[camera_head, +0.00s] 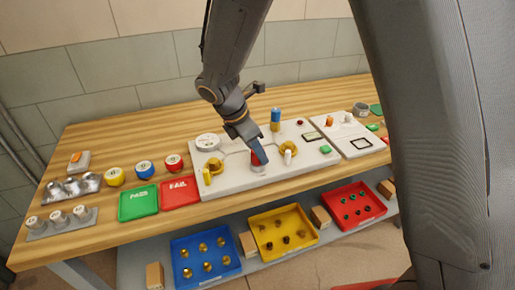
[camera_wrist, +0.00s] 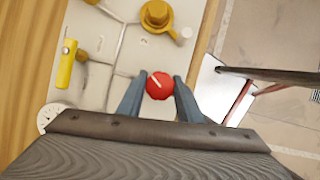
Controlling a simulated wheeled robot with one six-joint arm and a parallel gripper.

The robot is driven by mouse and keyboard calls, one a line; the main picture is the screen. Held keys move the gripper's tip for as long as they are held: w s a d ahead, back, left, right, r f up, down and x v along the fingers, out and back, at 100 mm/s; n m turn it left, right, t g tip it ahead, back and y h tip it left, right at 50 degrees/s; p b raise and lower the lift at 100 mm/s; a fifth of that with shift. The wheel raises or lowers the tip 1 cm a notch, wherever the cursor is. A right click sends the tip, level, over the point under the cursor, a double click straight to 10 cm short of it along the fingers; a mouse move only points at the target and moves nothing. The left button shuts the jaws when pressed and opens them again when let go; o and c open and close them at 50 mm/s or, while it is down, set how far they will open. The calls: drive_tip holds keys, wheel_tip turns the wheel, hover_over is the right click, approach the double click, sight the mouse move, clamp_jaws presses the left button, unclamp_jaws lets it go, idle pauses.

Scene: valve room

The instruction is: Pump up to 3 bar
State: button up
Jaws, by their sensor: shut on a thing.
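In the wrist view my gripper (camera_wrist: 159,90) is closed around a red knob (camera_wrist: 158,84) with a white pointer line. In the head view my gripper (camera_head: 258,150) reaches down to the same red knob (camera_head: 257,158) on the white panel (camera_head: 232,183). A round white gauge (camera_head: 207,142) sits at the panel's back left; its reading is too small to tell. A white dial also shows at the edge of the wrist view (camera_wrist: 50,117), partly cut off. A yellow lever (camera_head: 207,177) stands at the panel's left.
Yellow round valves (camera_head: 215,165) (camera_head: 288,148) flank the red knob. A small white upright part (camera_head: 288,157) and a blue-topped cylinder (camera_head: 276,117) stand close by. Green (camera_head: 138,203) and red (camera_head: 180,191) trays lie left. Coloured bins, including a blue one (camera_head: 206,281), stand below.

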drive_tip(key=m+g+p, duration=0.1)
drive_tip(key=m+g, duration=0.1)
drive_tip(key=m, duration=0.3)
drive_tip(key=shift+m+p, duration=0.3)
drive_tip(key=shift+p, duration=0.05)
drive_tip(key=shift+m+g, duration=0.9)
drive_tip(key=shift+m, duration=1.3)
drive_tip(key=shift+p, duration=0.3)
drive_tip(key=o, duration=1)
drive_tip(key=shift+o, duration=0.2)
drive_tip(key=b+v, duration=0.2)
drive_tip(key=v, duration=0.6)
